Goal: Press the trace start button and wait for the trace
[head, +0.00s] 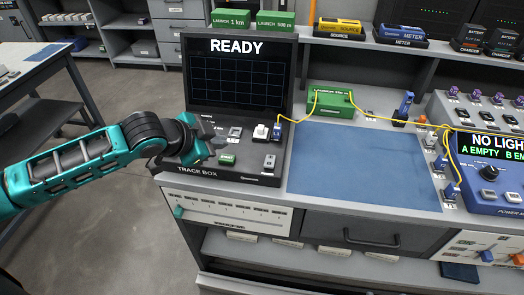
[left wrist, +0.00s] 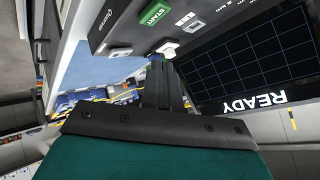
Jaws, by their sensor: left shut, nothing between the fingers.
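The trace box (head: 200,176) stands open on the bench, its screen (head: 237,75) reading READY over an empty grid. The screen also shows upside down in the left wrist view (left wrist: 250,55). The green start button (head: 227,158) is on the front of its panel; in the left wrist view the green button (left wrist: 155,14) reads START. My left gripper (head: 212,143) is shut and empty over the left part of the panel, left of and behind the green button. Its closed fingers (left wrist: 163,68) show in the left wrist view. I cannot tell whether they touch the panel. My right gripper is not in view.
A white knob (head: 261,131) and a blue connector (head: 277,131) with yellow fibre are on the panel's right side. The fibre runs to a green box (head: 330,101). A blue mat (head: 365,165) is clear. A blue meter (head: 490,175) reading NO LIGHT stands at right.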

